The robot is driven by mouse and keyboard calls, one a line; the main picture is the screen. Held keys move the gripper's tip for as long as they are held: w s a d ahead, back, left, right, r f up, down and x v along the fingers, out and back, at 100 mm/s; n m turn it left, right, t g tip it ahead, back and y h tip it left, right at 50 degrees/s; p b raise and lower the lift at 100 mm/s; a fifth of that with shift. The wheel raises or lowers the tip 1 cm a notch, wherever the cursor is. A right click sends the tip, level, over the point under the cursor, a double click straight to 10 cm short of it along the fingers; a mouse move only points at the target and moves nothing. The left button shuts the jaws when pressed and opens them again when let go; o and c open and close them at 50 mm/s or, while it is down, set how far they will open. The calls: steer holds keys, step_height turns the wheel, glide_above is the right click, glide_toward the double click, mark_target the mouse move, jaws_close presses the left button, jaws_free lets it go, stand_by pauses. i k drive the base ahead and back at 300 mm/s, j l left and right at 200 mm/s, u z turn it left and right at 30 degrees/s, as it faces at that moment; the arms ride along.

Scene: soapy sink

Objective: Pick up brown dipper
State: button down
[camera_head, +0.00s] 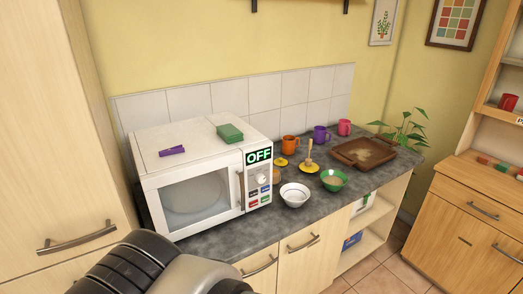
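A light brown, upright wooden piece that looks like the dipper (308,152) stands on the counter, right of the microwave. It has a thin stem and a wider foot, and a yellow disc (314,171) shows under or around its foot. It is too small to tell whether it rests on the disc. A dark and grey part of my own arm fills the bottom left, in front of the microwave and well away from the dipper. My gripper's fingers do not show.
A white microwave (156,195) marked OFF stands on the grey counter (245,228). Close to the dipper are a white bowl (295,195), a green bowl (334,180), a second yellow disc (281,162), an orange mug (290,145) and a brown tray (348,158).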

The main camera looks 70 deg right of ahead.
mark_target(308, 161)
steer(key=z, duration=2.65)
steer(key=k+l+u, duration=0.25)
steer(key=u, duration=0.2)
